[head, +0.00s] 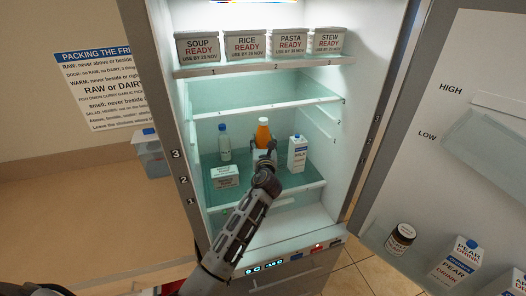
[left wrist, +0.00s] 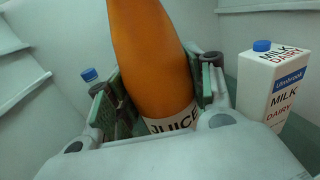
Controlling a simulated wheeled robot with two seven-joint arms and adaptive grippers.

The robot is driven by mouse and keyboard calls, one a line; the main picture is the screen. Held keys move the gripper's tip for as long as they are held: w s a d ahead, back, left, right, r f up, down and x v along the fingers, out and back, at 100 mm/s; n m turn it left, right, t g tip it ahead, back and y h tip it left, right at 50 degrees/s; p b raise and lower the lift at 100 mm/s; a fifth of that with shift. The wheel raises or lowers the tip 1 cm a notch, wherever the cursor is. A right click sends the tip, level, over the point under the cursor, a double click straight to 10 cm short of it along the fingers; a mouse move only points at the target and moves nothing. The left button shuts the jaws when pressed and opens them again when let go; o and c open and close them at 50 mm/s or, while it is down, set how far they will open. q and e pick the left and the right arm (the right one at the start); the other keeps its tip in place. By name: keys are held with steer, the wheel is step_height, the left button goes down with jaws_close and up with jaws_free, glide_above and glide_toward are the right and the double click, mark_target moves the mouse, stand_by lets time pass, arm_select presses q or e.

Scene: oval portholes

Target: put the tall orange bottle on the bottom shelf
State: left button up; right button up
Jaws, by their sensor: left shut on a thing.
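The tall orange bottle (head: 263,134) is in the fridge, at the bottom shelf (head: 297,187), between a clear bottle and a milk carton. My left gripper (head: 264,152) reaches in from the front and is shut on the orange bottle. In the left wrist view the orange bottle (left wrist: 150,60) stands between the two fingers, leaning a little in the picture, with a JUICE label low on it. Its base is hidden by the gripper, so I cannot tell whether it touches the shelf. My right gripper is not in view.
A milk carton (head: 298,153) stands close to the right, a clear blue-capped bottle (head: 224,142) to the left, and a labelled white tub (head: 225,177) at front left. The middle shelf (head: 262,108) is empty. Several labelled tubs (head: 245,45) fill the top shelf. The open door (head: 455,130) is at right.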

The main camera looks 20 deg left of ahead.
arm_select(q)
steer(key=shift+w+a+f, duration=0.1)
steer(key=shift+w+f, duration=0.1)
steer(key=shift+f, duration=1.75)
steer(key=o, duration=1.6)
steer(key=shift+f, duration=0.1)
steer(key=shift+b+v, duration=0.55)
steer(key=shift+v, duration=5.5)
